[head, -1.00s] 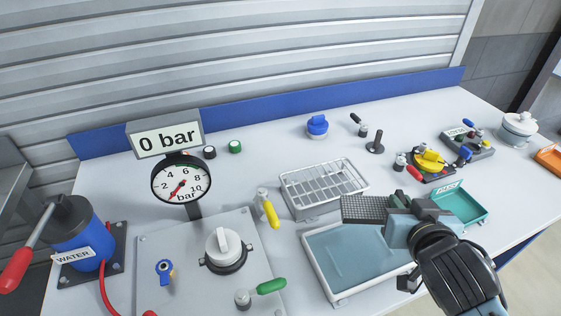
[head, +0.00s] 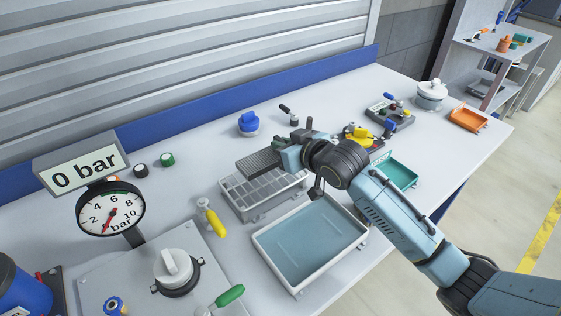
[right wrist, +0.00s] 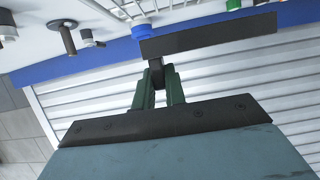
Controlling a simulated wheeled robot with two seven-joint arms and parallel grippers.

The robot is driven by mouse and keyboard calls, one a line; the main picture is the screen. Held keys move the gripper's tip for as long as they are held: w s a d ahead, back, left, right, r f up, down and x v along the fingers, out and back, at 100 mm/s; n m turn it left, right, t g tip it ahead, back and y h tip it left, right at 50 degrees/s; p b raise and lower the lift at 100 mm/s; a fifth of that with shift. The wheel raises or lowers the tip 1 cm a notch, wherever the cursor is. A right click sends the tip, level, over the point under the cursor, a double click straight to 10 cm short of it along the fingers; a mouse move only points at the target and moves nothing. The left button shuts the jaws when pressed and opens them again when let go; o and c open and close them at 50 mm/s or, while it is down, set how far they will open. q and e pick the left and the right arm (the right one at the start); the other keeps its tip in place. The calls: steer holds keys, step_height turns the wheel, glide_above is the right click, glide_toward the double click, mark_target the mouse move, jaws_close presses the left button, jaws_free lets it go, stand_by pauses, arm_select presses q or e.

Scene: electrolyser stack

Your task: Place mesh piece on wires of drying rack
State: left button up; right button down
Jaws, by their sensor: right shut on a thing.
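The dark grey mesh piece (head: 261,162) is held flat over the far part of the drying rack (head: 262,194). My right gripper (head: 285,155) is shut on its right end. In the right wrist view the mesh piece (right wrist: 210,35) shows as a dark strip at the fingertips (right wrist: 157,72), with rack wires (right wrist: 135,10) beyond it. The white wire rack stands on the bench, its far side partly hidden by the mesh piece. I cannot tell whether the mesh piece touches the wires. My left gripper is not in view.
A white tray of bluish liquid (head: 312,240) stands in front of the rack. A yellow-handled valve (head: 212,218) is close to its left, a blue knob (head: 248,123) behind it. A teal tray (head: 399,172) lies to the right, partly behind my right arm.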

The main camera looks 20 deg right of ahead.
step_height(320, 180, down, 4)
steer(key=shift+f+b, duration=0.15)
steer(key=shift+b, duration=0.2)
steer(key=c, duration=1.5)
jaws_free()
steer(key=shift+f, duration=0.1)
steer(key=shift+o, duration=0.2)
steer(key=shift+r, duration=0.2)
steer(key=p+v, duration=0.1)
steer(key=v, duration=1)
steer(key=shift+s, duration=0.4)
